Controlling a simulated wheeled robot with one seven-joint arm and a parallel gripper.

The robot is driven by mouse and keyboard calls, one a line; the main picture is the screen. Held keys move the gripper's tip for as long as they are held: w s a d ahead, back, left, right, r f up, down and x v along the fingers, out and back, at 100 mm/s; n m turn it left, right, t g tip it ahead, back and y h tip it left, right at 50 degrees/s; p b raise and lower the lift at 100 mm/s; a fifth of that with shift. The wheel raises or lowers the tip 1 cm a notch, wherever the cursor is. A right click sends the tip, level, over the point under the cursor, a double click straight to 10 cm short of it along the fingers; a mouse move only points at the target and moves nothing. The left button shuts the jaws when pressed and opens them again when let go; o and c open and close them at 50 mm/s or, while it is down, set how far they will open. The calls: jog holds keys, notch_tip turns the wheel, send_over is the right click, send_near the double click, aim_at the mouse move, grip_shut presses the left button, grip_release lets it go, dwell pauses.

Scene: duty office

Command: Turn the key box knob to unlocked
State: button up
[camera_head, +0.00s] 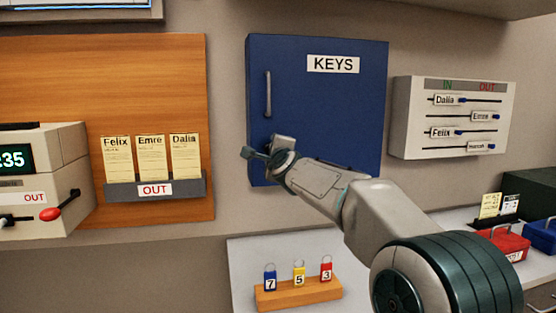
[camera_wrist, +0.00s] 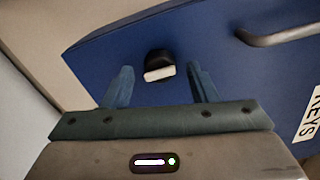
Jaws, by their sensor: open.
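The blue key box (camera_head: 335,115) hangs on the wall with a KEYS label (camera_head: 333,64) and a vertical bar handle (camera_head: 268,94) on its left side. In the wrist view its blue door (camera_wrist: 150,40) shows tilted, with the handle (camera_wrist: 280,36) at the upper right. The knob (camera_wrist: 159,66) is dark and round with a pale bar across it, lying roughly level in the wrist view. My gripper (camera_wrist: 160,85) is open, its two fingers on either side of the knob in that view; contact cannot be told. In the head view my gripper (camera_head: 262,157) hides the knob.
An IN/OUT slider board (camera_head: 452,118) hangs right of the box. A wooden board with a card rack (camera_head: 155,188) is at left, beside a time clock (camera_head: 40,180). Below, a shelf holds a wooden block (camera_head: 298,292) with three padlocks. Red and blue boxes stand at right.

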jog(key=b+v, duration=0.4)
jog(key=v, duration=0.9)
jog(key=shift+b, duration=0.35)
jog(key=shift+s, duration=0.1)
jog(key=s+d+f+n+g+h+p, duration=0.1)
jog(key=s+d+f+n+g+p, duration=0.4)
jog(key=s, duration=0.5)
jog(key=s+d+f+n+g+h+p, duration=0.2)
jog(key=s+d+f+n+g+p, duration=0.2)
jog(key=s+f, duration=0.5)
jog(key=s+d+f+n+g+h+p, duration=0.2)
jog(key=s+d+f+n+g+p, duration=0.3)
jog(key=s, duration=0.7)
jog(key=d+f+n+p, duration=0.1)
jog(key=d+f+n, duration=0.1)
jog(key=d+n, duration=0.1)
jog(key=shift+s+d+f+g, duration=0.2)
jog(key=shift+d+f+g, duration=0.05)
jog(key=shift+d+g, duration=0.05)
